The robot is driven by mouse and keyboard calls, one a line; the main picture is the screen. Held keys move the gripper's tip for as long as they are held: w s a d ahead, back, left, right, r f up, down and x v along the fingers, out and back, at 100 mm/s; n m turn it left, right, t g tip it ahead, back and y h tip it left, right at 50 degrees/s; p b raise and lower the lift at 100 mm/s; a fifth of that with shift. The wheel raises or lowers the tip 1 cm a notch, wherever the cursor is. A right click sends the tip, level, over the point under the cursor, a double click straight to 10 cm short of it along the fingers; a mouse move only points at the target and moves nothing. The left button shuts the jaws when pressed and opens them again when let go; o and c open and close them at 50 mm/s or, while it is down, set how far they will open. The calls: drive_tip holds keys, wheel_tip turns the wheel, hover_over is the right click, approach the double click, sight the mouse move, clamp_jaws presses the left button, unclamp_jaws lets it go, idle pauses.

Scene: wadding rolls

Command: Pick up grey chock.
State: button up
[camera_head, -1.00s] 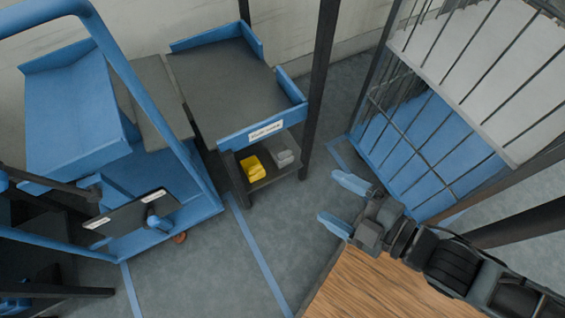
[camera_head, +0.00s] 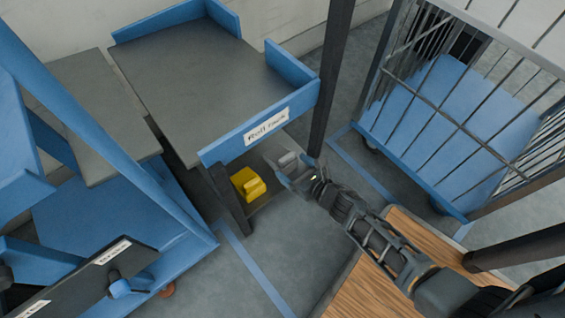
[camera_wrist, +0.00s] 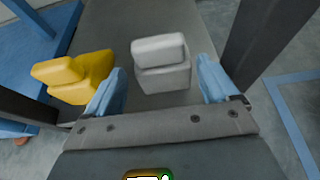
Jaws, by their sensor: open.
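The grey chock (camera_wrist: 162,64) sits on the lower shelf (camera_wrist: 113,27) of the roll rack. In the wrist view it lies ahead of and between my two blue fingers. My gripper (camera_wrist: 162,88) is open, and a gap shows between the chock and each finger. In the head view my gripper (camera_head: 292,178) reaches to the front right of the lower shelf and the grey chock (camera_head: 288,160) is partly hidden behind it.
A yellow chock (camera_head: 248,184) sits just left of the grey one. The rack's top (camera_head: 205,85) overhangs the shelf, and a dark post (camera_head: 334,75) stands at right. A blue cart is at left, a caged trolley (camera_head: 430,125) at right.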

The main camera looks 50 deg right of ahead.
sight(280, 156)
drive_tip(key=shift+x, duration=0.95)
drive_tip(key=w+f+b, duration=0.1)
drive_tip(key=w+d+f+b, duration=0.1)
drive_tip(key=w, duration=0.1)
drive_tip(key=shift+w+f, duration=0.2)
drive_tip(key=shift+f, duration=0.2)
drive_tip(key=shift+w+f, duration=0.15)
drive_tip(key=shift+w, duration=0.3)
drive_tip(key=shift+c, duration=0.3)
drive_tip(key=c, duration=0.9)
drive_tip(key=shift+c, duration=0.2)
